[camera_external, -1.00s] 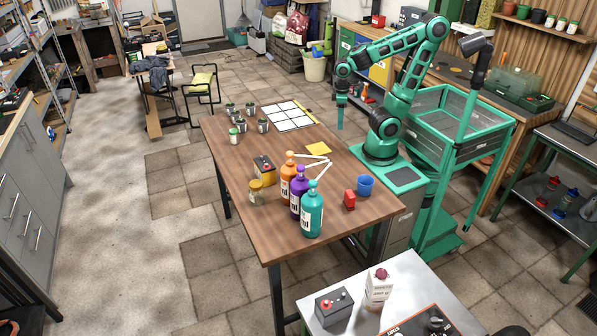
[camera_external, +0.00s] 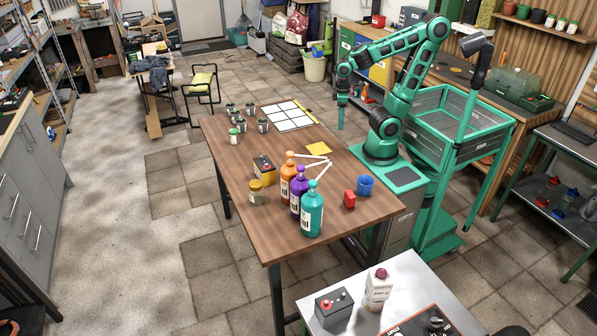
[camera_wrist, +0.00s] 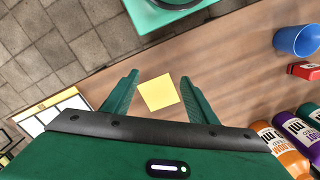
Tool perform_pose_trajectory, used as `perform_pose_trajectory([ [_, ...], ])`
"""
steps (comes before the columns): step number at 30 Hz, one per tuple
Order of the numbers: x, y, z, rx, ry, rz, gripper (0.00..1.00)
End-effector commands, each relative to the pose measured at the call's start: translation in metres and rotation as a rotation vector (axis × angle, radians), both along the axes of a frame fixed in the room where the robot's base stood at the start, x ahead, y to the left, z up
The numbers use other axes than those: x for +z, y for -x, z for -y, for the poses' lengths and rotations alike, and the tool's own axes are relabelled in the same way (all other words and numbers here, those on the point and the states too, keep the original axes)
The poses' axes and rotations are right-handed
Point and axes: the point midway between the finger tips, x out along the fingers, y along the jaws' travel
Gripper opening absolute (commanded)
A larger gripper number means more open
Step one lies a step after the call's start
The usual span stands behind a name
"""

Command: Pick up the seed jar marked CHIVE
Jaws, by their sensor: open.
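Several small jars stand in a cluster at the far left part of the wooden table: grey ones with dark lids, such as one jar (camera_external: 263,126), and one white jar with a green lid (camera_external: 233,136). Their labels are too small to read, so I cannot tell which is marked CHIVE. My gripper (camera_external: 341,118) hangs high near the table's right edge, well apart from the jars. In the wrist view my gripper (camera_wrist: 160,80) is open with nothing between its fingers. No seed jar shows in the wrist view.
A yellow note (camera_external: 319,148) lies flat on the table (camera_external: 220,160), near a white grid sheet (camera_external: 290,116).

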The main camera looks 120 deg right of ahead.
Motion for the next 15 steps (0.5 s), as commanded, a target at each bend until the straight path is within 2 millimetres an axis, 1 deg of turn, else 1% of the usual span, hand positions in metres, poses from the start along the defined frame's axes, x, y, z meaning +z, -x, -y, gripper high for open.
perform_pose_trajectory([
  [8,0.000,0.000,0.000,0.000,0.001,0.001,0.57],
  [10,0.004,0.008,0.001,0.006,0.002,0.019,0.57],
  [11,0.004,0.006,0.002,0.009,0.005,0.025,0.57],
  [14,0.001,-0.016,0.011,0.041,0.022,0.063,0.57],
  [15,-0.001,-0.030,0.017,0.058,0.032,0.086,0.57],
])
